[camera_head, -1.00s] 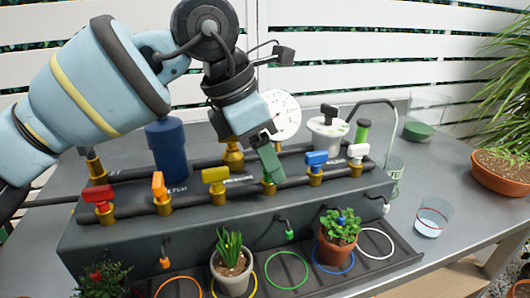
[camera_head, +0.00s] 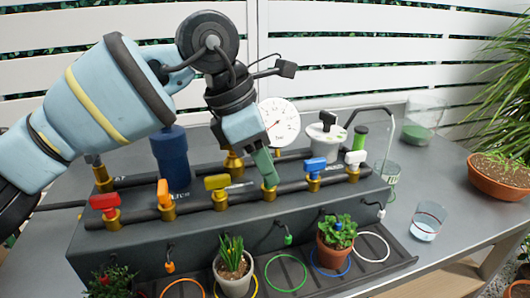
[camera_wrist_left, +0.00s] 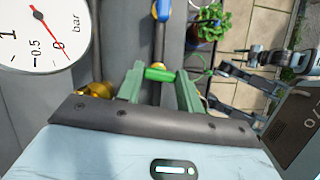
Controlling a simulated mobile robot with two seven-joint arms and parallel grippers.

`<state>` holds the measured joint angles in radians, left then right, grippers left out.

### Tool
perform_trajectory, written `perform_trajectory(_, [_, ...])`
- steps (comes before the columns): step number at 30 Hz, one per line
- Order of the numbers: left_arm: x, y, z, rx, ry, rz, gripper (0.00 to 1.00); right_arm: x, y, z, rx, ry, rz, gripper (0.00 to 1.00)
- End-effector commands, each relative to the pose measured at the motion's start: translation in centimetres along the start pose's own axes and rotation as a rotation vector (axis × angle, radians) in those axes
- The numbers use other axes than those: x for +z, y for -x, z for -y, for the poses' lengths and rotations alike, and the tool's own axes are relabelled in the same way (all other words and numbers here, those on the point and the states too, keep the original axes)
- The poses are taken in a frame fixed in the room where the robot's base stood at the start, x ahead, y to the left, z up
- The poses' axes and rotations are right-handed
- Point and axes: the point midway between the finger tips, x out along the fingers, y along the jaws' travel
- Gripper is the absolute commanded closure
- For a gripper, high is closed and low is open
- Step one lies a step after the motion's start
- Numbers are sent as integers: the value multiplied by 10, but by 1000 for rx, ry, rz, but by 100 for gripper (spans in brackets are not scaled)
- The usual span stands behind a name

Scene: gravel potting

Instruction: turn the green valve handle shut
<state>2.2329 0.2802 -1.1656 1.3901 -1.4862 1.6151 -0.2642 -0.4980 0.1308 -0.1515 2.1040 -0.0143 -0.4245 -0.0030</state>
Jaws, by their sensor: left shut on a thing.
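The green valve handle (camera_wrist_left: 160,74) shows in the left wrist view as a short bar between my two green fingers. It lies across the pipe (camera_wrist_left: 158,48). In the head view my left gripper (camera_head: 265,170) points down onto a brass valve (camera_head: 269,193) on the front pipe, between the yellow handle (camera_head: 217,182) and the blue handle (camera_head: 315,164). Its fingers hide the green handle there. In the left wrist view my left gripper (camera_wrist_left: 160,88) is shut on the green handle. My right gripper is not seen.
Red (camera_head: 105,202), orange (camera_head: 164,192) and white (camera_head: 355,158) handles stand along the same pipe. A round gauge (camera_head: 279,122) stands close behind my gripper. Potted plants (camera_head: 232,262) sit on the tray in front. A glass (camera_head: 428,220) stands at the right.

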Motion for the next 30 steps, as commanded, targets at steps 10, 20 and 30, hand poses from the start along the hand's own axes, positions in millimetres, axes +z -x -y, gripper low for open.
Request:
perform_trajectory(10, [3,5,-1,-119,-286,2,86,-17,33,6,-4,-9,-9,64])
perform_trajectory(20, [4,4,-3,-238,-576,2,86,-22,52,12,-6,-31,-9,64])
perform_trajectory(30, [5,2,-5,-361,-874,1,86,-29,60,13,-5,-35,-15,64])
